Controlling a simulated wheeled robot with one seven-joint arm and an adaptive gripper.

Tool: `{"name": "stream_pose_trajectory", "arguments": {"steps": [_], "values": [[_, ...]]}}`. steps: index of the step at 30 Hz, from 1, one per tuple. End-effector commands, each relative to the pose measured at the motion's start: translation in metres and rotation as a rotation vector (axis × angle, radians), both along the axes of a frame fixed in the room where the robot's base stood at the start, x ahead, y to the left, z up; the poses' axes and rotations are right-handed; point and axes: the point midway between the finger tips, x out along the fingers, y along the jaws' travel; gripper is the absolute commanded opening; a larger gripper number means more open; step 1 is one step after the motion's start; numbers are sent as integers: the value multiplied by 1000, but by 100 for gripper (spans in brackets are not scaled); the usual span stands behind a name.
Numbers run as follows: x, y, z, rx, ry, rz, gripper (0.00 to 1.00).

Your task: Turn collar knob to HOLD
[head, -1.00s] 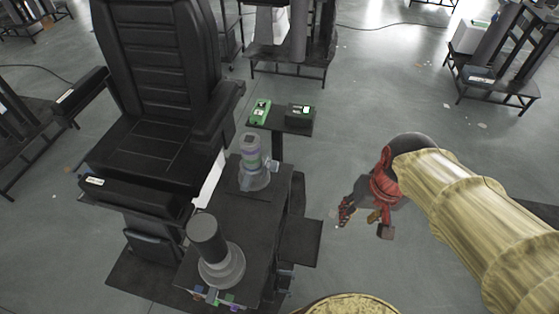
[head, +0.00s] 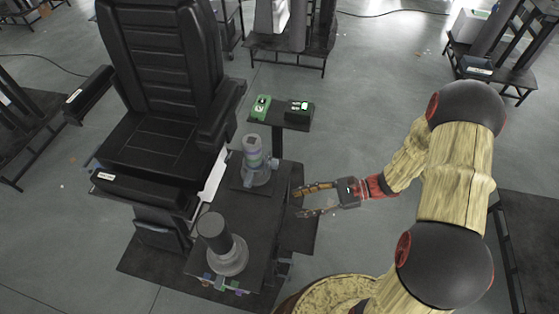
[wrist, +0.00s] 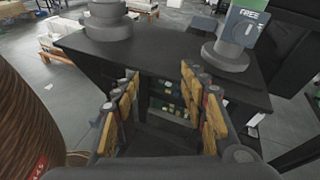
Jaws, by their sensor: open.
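I cannot tell the knob's exact outline. My gripper (head: 302,201) is open and empty to the right of the bench, apart from the column. In the wrist view its fingers (wrist: 160,92) spread in front of the bench's open side.
A second, dark column (head: 224,252) stands on the near part of the bench. A black chair (head: 160,90) is to the left. A small stand (head: 283,124) behind holds a green box (head: 260,107) and a dark box.

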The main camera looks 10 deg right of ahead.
Motion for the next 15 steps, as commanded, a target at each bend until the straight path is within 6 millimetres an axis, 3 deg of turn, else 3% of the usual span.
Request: {"name": "stream_pose_trajectory", "arguments": {"steps": [3, 7, 10, 15], "values": [[40, 1, 4, 123, 11, -143, 43], [80, -7, 28, 209, -34, -248, 43], [93, -11, 44, 259, -51, -289, 43], [96, -1, 50, 282, -51, -287, 43]]}}
